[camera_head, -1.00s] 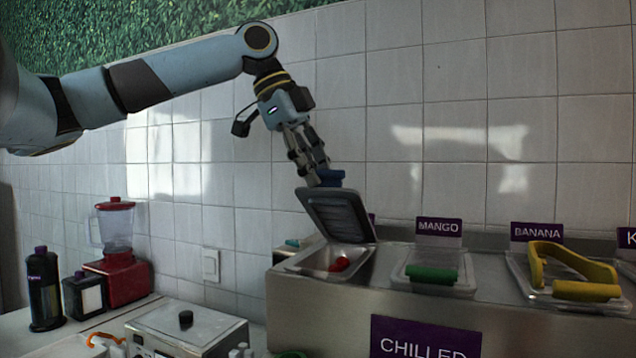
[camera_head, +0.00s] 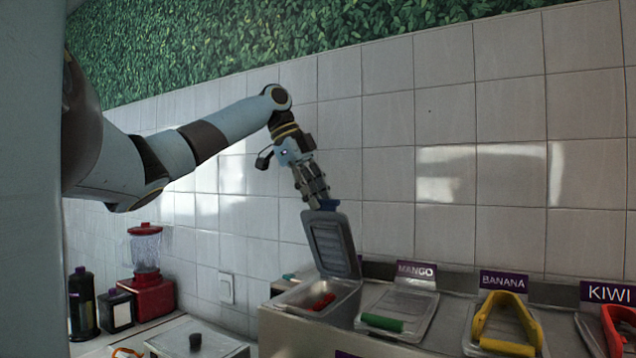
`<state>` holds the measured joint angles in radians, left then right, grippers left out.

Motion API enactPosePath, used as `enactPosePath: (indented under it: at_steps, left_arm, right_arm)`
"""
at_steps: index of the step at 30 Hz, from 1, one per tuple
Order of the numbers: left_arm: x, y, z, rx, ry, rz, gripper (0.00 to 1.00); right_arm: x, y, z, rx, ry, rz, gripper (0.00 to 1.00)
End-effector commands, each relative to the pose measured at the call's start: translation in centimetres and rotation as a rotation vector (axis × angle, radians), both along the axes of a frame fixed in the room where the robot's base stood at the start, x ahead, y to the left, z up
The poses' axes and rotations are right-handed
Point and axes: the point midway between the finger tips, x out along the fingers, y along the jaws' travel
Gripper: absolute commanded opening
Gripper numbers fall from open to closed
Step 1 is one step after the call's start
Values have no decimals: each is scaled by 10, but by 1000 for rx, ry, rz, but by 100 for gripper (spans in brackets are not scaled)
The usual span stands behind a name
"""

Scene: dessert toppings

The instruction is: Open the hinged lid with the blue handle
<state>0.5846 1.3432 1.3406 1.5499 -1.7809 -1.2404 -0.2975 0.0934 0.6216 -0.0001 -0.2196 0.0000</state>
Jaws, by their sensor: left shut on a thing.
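The hinged lid (camera_head: 331,245) with the blue handle (camera_head: 329,204) stands raised, close to upright, at the back of its bin (camera_head: 335,302). Red pieces (camera_head: 323,301) lie in the open bin. My left gripper (camera_head: 320,200) is above the lid, shut on the blue handle, its fingers pointing down. The fingertips are partly hidden behind the handle and lid edge. My right gripper is not in view.
To the right are closed bins with a green handle (camera_head: 383,322), a yellow handle (camera_head: 507,325) and a red handle (camera_head: 612,328). A red blender (camera_head: 148,270) stands at the left. The tiled wall (camera_head: 440,190) is close behind.

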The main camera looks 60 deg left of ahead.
Motion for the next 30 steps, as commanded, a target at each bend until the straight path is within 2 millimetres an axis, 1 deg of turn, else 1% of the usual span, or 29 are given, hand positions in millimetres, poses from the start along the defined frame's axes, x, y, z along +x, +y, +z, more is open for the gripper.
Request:
enactPosePath:
  at_steps: [1, 6, 8, 21, 30]
  left_arm:
    - [6, 1, 7, -5, -9, -3, 0]
    - [8, 5, 1, 4, -4, 0, 0]
    - [8, 5, 1, 5, -3, 1, 0]
    - [7, 6, 2, 7, -2, 1, 0]
    - [7, 6, 2, 7, -3, 2, 0]
  right_arm:
    - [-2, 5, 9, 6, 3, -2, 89]
    - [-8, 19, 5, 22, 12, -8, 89]
    - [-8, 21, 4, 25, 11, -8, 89]
    - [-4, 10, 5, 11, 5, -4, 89]
    - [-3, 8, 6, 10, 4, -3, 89]
